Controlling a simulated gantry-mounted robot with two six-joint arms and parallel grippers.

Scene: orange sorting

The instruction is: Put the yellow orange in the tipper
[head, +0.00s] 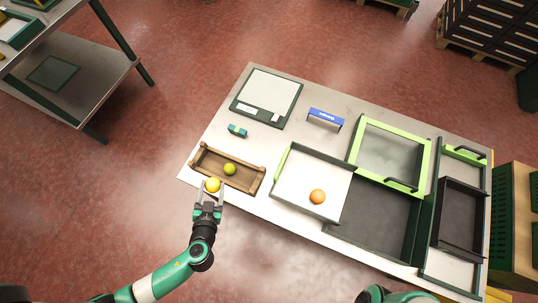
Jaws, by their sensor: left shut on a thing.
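My left gripper (209,194) is shut on the yellow orange (212,185), at the front left side of a brown wooden crate (243,184). The fingers hide part of the fruit, and I cannot tell its exact height over the crate. A yellow-green fruit (229,169) lies inside the crate. A white tray with a light-green left edge (300,168), which may be the tipper, stands right of the crate and holds one orange fruit (317,196). My right gripper is not in view; only part of my right arm shows at the bottom edge.
A flat scale-like device (268,92), a small green block (237,130) and a blue sign (326,117) are at the back. A green-framed bin (422,156), a dark compartment (375,224) and a black tray (460,218) fill the right. The strip between crate and white tray is narrow.

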